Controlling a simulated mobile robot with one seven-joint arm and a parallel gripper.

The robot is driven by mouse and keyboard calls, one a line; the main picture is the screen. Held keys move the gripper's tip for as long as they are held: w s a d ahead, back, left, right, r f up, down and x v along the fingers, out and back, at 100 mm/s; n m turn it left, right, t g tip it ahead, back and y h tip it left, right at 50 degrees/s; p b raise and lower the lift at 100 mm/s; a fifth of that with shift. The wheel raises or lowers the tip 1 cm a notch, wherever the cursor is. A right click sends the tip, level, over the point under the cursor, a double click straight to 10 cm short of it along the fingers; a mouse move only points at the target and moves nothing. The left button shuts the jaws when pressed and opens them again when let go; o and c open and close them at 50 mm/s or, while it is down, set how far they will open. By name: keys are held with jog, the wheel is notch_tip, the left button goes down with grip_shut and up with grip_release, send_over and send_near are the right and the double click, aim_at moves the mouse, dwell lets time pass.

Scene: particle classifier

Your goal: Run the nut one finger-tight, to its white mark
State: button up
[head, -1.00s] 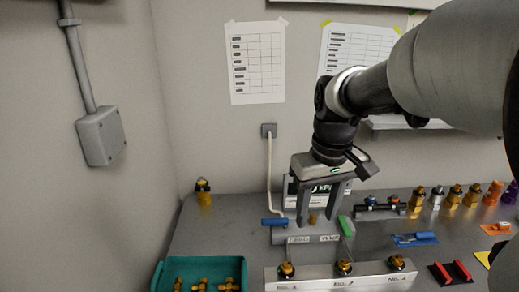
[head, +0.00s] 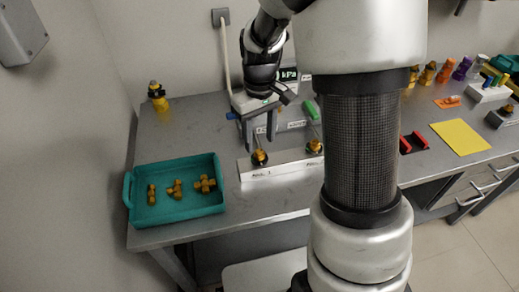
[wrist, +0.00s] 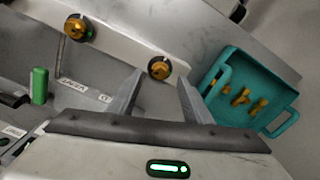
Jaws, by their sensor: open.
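A pale bar (head: 282,168) on the bench carries brass nuts. Nut one (head: 260,157) is at its left end, and a second nut (head: 314,146) is to the right. My gripper (head: 260,143) points down above and behind nut one, open and empty. In the wrist view nut one (wrist: 160,68) appears between the fingertips of my gripper (wrist: 160,77), with clear space on both sides; I see no contact. The second nut (wrist: 78,28) is at upper left there. My arm hides the bar's right end.
A teal tray (head: 180,212) with several brass fittings stands left of the bar. Behind the bar are a unit with a kPa display (head: 289,74) and a green handle (head: 311,108). A yellow sheet (head: 460,137) lies at the right. Bare bench lies between tray and bar.

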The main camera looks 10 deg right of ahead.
aim_at(260, 151)
jog(key=shift+f, duration=2.3)
jog(key=shift+c, duration=0.2)
jog(key=c, duration=1)
